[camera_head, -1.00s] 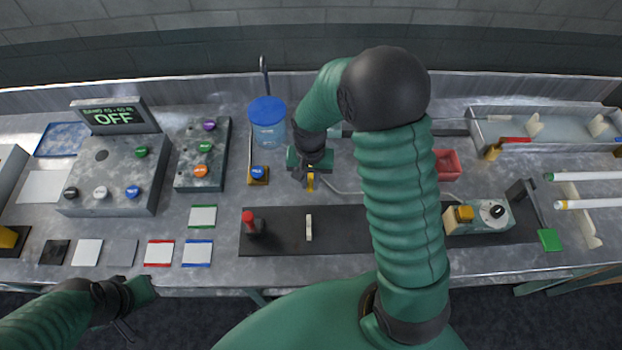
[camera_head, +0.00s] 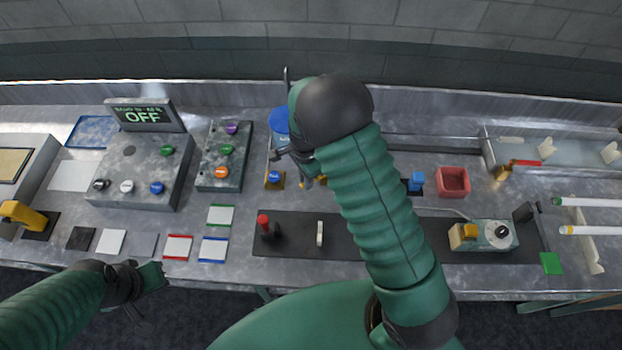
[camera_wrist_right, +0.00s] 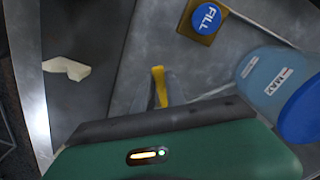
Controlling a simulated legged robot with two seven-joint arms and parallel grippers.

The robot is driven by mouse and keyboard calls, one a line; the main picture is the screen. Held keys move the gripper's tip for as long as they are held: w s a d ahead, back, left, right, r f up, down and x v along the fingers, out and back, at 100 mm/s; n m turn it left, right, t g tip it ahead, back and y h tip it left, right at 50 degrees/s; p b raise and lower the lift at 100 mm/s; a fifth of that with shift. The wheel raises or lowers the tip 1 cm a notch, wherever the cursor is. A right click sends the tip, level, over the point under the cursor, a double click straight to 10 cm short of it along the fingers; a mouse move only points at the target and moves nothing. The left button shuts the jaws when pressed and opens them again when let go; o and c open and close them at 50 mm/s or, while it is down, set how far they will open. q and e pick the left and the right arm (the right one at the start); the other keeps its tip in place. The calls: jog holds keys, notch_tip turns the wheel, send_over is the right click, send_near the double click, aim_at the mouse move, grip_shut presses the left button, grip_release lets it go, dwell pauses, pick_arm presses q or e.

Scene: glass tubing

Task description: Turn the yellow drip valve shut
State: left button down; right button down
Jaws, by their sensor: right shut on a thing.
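The yellow drip valve handle (camera_wrist_right: 158,84) stands upright between my right gripper's fingers (camera_wrist_right: 162,98) in the right wrist view, and the fingers are shut on it. In the head view my right gripper (camera_head: 309,181) is mostly hidden under my own arm, and only small bits of yellow show beside its fingers. The valve body is hidden. My left gripper (camera_head: 136,314) hangs in front of the bench's front edge, away from everything; its jaws are too unclear to read.
A blue-lidded jar (camera_wrist_right: 268,82) and the blue FILL button (camera_wrist_right: 207,16) are close to my right gripper. A dark mat with a red-topped lever (camera_head: 264,226) and a white piece (camera_head: 320,233) lies in front. A red bin (camera_head: 453,182) stands to the right.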

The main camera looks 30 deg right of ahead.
jog(key=w+m, duration=0.1)
jog(key=m+p, duration=0.1)
jog(key=w+m, duration=0.1)
jog(key=shift+w+d+r+p, duration=0.1)
jog(key=shift+w+r+p, duration=0.15)
jog(key=shift+w+p, duration=0.1)
jog(key=shift+w+d+m+p, duration=0.2)
jog(key=shift+w+m, duration=0.35)
jog(key=shift+m, duration=0.35)
jog(key=shift+w+d+m+p, duration=0.2)
jog(key=shift+w+m, duration=0.3)
jog(key=shift+m, duration=0.4)
jog(key=c, duration=1.4)
grip_release()
jog(key=shift+f, duration=0.1)
jog(key=shift+o, duration=0.2)
jog(key=shift+s+a, duration=0.1)
notch_tip(320, 180, up, 17)
jog(key=b, duration=0.2)
jog(key=shift+f, duration=0.15)
